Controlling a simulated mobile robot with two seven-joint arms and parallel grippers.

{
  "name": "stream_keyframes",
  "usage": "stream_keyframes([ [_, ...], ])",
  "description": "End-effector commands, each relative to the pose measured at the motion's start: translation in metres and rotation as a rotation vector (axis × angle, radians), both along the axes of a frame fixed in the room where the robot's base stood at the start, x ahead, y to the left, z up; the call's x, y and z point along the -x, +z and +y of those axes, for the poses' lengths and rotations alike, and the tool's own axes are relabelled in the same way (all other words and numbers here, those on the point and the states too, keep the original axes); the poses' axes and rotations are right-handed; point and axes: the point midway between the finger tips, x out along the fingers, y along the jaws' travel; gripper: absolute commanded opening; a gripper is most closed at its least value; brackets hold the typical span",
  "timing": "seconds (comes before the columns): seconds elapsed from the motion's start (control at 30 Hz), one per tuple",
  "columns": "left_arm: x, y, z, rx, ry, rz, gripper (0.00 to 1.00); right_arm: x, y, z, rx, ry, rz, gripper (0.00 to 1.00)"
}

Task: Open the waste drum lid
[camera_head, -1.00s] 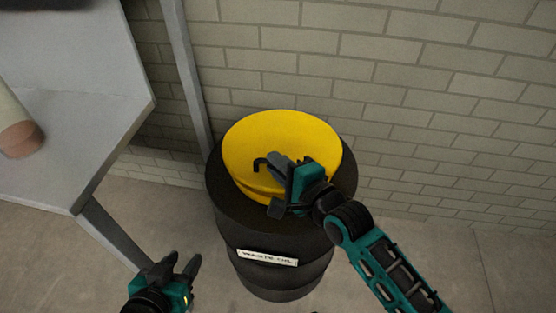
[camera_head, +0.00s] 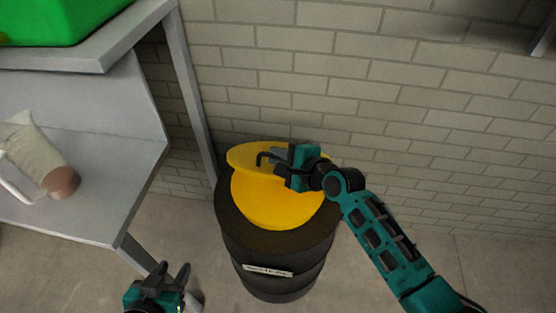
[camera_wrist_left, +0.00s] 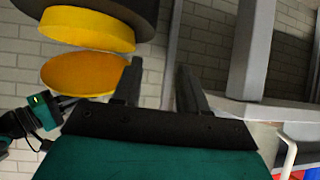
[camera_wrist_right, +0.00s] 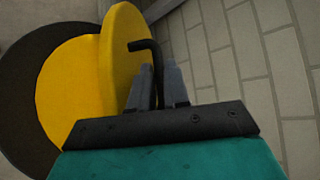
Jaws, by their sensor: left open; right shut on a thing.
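The black waste drum (camera_head: 275,250) stands upright against the brick wall with a white label on its front. Its yellow lid (camera_head: 245,157) is tilted up at the back, apart from the round yellow top (camera_head: 275,207) of the drum. The raised lid also shows in the right wrist view (camera_wrist_right: 126,45) and the left wrist view (camera_wrist_left: 85,74). My right gripper (camera_head: 278,165) is shut on the lid's bent black handle (camera_wrist_right: 148,46). My left gripper (camera_head: 174,272) is open and empty, low and left of the drum.
A grey bench (camera_head: 120,190) stands at the left with a pale jug (camera_head: 35,150) on its lower shelf and a green container (camera_head: 65,20) on top. Its leg is close to the drum. The brick wall (camera_head: 440,110) is behind. The floor at right is clear.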

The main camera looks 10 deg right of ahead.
Motion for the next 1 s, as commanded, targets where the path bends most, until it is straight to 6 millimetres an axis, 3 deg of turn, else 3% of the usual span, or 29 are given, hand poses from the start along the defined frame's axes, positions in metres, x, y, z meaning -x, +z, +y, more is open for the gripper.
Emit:
stream_keyframes([
  [0.23, 0.0, 0.015, 0.0, 0.0, 0.0, -0.001, 0.43, -0.011, 0.014, -0.004, -0.022, -0.001, 0.063, 0.0],
  [0.77, -0.001, 0.016, 0.0, 0.0, 0.0, -0.001, 0.43, -0.014, 0.013, -0.005, -0.025, -0.001, 0.083, 0.0],
  [1.0, -0.006, 0.01, -0.008, -0.099, -0.069, -0.002, 0.2, -0.013, 0.013, -0.005, -0.024, -0.001, 0.083, 0.0],
])
